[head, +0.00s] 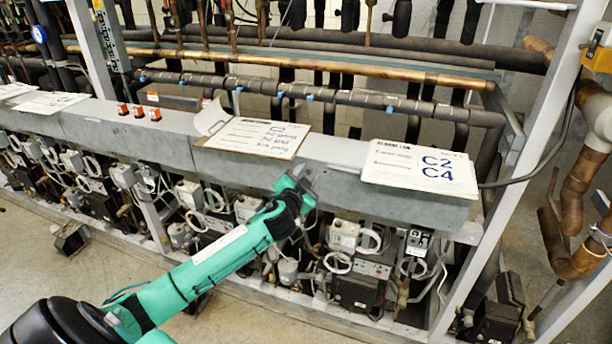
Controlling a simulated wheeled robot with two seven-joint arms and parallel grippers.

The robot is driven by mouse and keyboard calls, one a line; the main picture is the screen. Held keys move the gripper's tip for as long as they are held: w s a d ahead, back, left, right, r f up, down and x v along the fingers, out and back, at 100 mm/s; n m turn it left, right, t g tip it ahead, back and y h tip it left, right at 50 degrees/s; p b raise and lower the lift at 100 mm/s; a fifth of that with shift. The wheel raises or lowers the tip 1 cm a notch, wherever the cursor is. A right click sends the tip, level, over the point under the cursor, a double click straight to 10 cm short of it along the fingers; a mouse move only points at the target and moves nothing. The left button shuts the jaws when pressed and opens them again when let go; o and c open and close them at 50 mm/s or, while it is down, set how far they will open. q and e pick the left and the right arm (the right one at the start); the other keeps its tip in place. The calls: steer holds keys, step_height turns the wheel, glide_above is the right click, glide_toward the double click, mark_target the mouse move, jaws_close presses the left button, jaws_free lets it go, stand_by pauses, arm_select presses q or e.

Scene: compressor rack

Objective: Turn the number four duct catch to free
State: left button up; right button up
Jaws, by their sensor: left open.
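A long grey metal duct (345,184) runs across the rack at mid height. My left arm reaches in from the lower left. Its open gripper (303,176) is at the front face of the duct, below and right of a clipboard. I cannot tell whether it touches the duct. No catch marked four can be made out; the gripper covers part of the duct's front face. My right gripper is out of view.
The clipboard (250,138) and papers marked C2 C4 (421,169) lie on the duct top. Compressors with looped cables (360,275) sit below. Copper and black-wrapped pipes (330,97) run behind. A grey upright (500,190) stands at right.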

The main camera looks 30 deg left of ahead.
arm_select(q)
steer(key=c, duration=0.9)
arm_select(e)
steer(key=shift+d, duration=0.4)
